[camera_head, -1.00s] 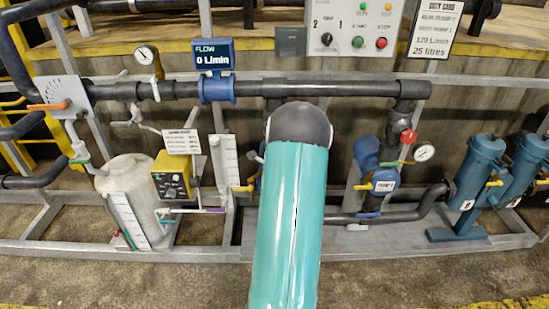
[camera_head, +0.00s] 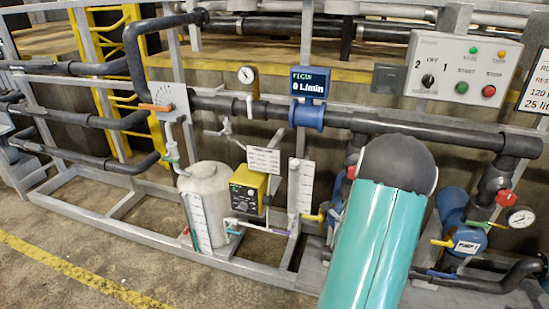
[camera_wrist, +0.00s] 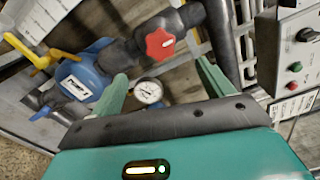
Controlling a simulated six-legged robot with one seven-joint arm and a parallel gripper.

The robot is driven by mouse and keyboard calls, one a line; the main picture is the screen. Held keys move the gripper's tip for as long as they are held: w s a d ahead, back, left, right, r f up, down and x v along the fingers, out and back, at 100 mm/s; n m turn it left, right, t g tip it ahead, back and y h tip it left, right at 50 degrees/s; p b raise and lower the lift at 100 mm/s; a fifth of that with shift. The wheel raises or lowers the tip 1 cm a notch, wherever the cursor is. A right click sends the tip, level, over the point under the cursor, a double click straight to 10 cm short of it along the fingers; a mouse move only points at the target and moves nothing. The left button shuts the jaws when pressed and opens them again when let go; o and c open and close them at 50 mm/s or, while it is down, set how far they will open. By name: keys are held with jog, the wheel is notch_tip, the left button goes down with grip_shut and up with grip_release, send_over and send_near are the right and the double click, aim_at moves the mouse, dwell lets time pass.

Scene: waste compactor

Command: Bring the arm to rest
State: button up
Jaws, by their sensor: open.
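My arm's teal link with a dark rounded end rises from the bottom of the head view, right of centre, and covers part of the pump rig. My gripper (camera_wrist: 163,82) does not show in the head view. In the wrist view its two green fingers are spread apart, with nothing held between them. Beyond the fingers are a red valve handle (camera_wrist: 160,44) and a small round gauge (camera_wrist: 148,92). I cannot tell whether the fingers touch anything.
The pipe rig's metal frame (camera_head: 120,212) spans the scene. On it are a white tank (camera_head: 208,200), a blue flow meter (camera_head: 308,114) reading 0 L/min, a control panel (camera_head: 463,70) and a blue pump (camera_head: 455,208). Bare floor (camera_head: 60,275) lies at the front left.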

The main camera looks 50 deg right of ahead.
jog(key=w+a+r+n+t+y, duration=0.2)
jog(key=w+a+r+n+y, duration=0.35)
jog(key=w+a+n, duration=0.4)
jog(key=w+a+r+n+y, duration=0.2)
jog(key=w+a+r+n, duration=0.15)
jog(key=a, duration=0.55)
jog(key=w+a+r+n+y, duration=0.2)
jog(key=w+a+r+n, duration=0.15)
jog(key=a, duration=0.65)
jog(key=s+a+r+n+g+y, duration=0.1)
jog(key=s+a+n+y, duration=0.15)
jog(key=a+n, duration=0.45)
jog(key=s+a+r+n+g+y, duration=0.1)
jog(key=s+a+r+n+y, duration=0.15)
jog(key=a, duration=0.75)
jog(key=s+a+n+g+y, duration=0.1)
jog(key=s+a+n+g, duration=0.1)
jog(key=s+a+n, duration=0.5)
jog(key=s+a, duration=0.3)
jog(key=s, duration=0.1)
jog(key=shift+s+n+g, duration=0.25)
jog(key=shift+n+g, duration=0.05)
jog(key=shift+n, duration=0.1)
